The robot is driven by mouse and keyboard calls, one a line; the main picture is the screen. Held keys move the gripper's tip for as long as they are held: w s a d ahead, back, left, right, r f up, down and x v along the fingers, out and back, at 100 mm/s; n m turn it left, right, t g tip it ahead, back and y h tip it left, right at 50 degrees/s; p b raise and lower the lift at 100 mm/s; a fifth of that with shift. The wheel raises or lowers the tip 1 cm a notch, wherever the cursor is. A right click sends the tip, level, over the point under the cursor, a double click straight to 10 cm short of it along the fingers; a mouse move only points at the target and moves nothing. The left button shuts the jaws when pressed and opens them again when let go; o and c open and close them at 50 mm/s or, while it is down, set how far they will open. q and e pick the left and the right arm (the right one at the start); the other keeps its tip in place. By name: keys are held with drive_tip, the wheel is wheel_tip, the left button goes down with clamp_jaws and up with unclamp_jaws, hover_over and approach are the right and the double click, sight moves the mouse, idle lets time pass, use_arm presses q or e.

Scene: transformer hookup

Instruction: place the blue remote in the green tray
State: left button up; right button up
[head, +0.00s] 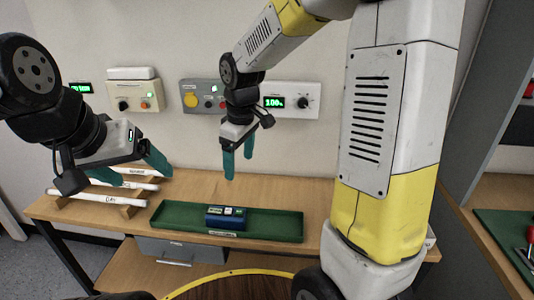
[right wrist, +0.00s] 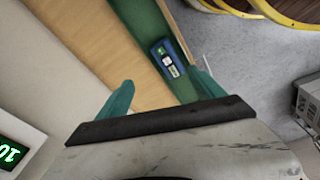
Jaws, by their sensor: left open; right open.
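The blue remote (head: 226,216) lies in the green tray (head: 275,224) on the wooden table, near the tray's middle. The right wrist view also shows the blue remote (right wrist: 168,62) inside the green tray (right wrist: 184,91). My right gripper (head: 238,176) is open and empty, above and behind the tray, fingers pointing down; its teal fingers also show in the right wrist view (right wrist: 160,95). My left gripper (head: 145,180) is open and empty to the left of the tray, near the white labelled rods.
White labelled rods (head: 97,196) rest on a wooden rack at the table's left. Control boxes with a yellow button (head: 190,100) and a green display (head: 274,102) hang on the wall. A shelf (head: 500,200) stands at right. Bare table lies behind the tray.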

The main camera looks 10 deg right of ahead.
drive_tip(key=s+d+r+m+t, duration=0.2)
drive_tip(key=s+d+r+m, duration=0.2)
drive_tip(key=s, duration=0.4)
drive_tip(key=s+d+r+m+t+y, duration=0.1)
drive_tip(key=s+d+r+m+t, duration=0.1)
drive_tip(key=s+d+r+m, duration=0.3)
drive_tip(key=shift+s+r+m+t+y, duration=0.3)
drive_tip(key=shift+s+r+m+t, duration=0.25)
drive_tip(key=shift+s, duration=1.05)
drive_tip(key=shift+r, duration=0.1)
